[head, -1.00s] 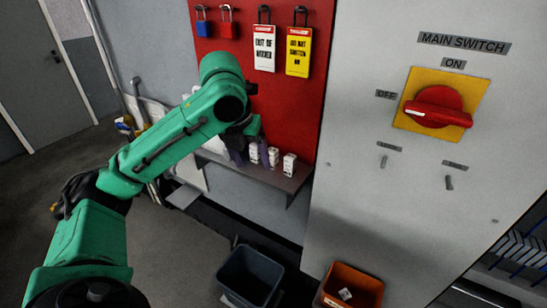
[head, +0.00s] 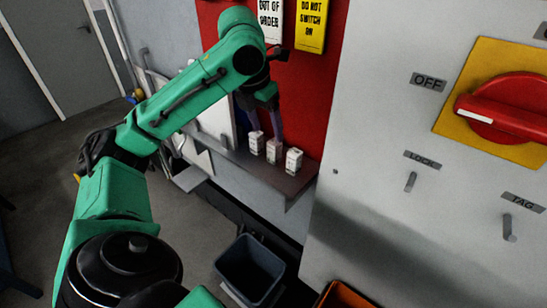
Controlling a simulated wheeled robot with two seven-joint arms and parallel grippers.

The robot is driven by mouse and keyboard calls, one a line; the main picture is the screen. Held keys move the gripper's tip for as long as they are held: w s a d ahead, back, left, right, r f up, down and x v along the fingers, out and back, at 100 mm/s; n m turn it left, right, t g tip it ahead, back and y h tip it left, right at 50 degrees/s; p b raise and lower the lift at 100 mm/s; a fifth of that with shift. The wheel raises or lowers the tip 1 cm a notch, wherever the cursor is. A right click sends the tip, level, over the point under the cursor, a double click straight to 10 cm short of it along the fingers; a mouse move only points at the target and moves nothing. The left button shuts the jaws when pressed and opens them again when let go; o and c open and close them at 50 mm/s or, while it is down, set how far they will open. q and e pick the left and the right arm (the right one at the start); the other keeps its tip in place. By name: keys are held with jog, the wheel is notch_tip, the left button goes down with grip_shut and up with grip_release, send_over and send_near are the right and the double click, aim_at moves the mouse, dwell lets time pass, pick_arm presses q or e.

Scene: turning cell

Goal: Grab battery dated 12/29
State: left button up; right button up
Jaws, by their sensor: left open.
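Three small white block-shaped batteries stand upright in a row on a grey wall shelf (head: 283,186): a left one (head: 256,143), a middle one (head: 274,152) and a right one (head: 294,161). Small dark print shows on them, but I cannot read any date. My left gripper (head: 261,120) is open, pointing down over the left end of the shelf. One purplish finger comes down just behind or above the middle battery; I cannot tell if it touches. The other finger is partly hidden by the wrist. My right gripper is not in view.
A red board (head: 315,100) with hanging tags is behind the shelf. A grey cabinet (head: 390,150) with a red main switch (head: 505,107) stands close on the right. A dark bin (head: 250,268) and an orange bin (head: 345,297) are on the floor below.

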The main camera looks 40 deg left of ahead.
aim_at(273, 142)
pick_arm(q)
jog(key=x, duration=0.6)
jog(key=shift+w, duration=0.45)
jog(key=shift+f, duration=0.2)
jog(key=shift+s, duration=0.1)
jog(key=shift+c, duration=0.3)
jog(key=c, duration=1)
grip_shut()
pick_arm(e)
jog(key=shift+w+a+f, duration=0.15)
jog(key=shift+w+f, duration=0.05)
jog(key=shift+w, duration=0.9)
pick_arm(q)
jog(key=shift+r, duration=0.1)
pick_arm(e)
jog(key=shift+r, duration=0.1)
